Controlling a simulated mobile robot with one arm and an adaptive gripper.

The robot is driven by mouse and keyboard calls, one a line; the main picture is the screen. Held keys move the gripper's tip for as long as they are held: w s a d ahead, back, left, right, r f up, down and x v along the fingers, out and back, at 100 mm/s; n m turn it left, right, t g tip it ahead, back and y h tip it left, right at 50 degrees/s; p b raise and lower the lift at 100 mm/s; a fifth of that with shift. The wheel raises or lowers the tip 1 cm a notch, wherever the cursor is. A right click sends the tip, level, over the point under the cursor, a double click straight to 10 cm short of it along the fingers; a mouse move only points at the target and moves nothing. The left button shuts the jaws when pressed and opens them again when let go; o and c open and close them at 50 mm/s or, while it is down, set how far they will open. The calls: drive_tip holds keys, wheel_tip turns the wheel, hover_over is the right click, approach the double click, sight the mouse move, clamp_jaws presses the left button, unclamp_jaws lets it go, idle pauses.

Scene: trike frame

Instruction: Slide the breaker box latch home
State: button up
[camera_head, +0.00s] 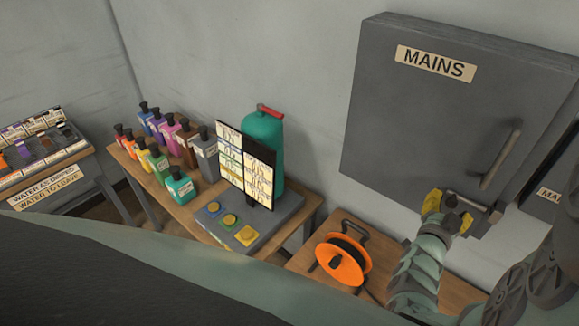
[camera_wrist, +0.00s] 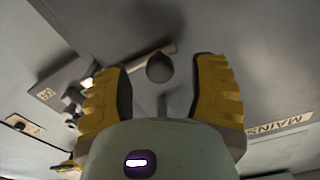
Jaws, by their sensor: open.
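The grey breaker box (camera_head: 400,120), labelled MAINS, hangs on the wall at the right of the head view. Its door has a long bar handle (camera_head: 500,155). The latch (camera_head: 478,204) shows at the door's lower edge, partly hidden by my gripper (camera_head: 449,208). In the wrist view, a round dark knob (camera_wrist: 160,67) on a short bar stands out between the yellow fingers of my gripper (camera_wrist: 160,80). The fingers are open, with a visible gap on each side of the knob. I cannot tell how far the latch is slid.
A wooden table (camera_head: 190,205) left of the box holds several bottles, a teal cylinder (camera_head: 262,140) and a button panel (camera_head: 270,225). An orange cable reel (camera_head: 340,262) sits on a low table below the box.

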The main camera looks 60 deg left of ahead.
drive_tip(key=shift+x, duration=1.2)
clamp_jaws()
drive_tip(key=shift+d, duration=0.1)
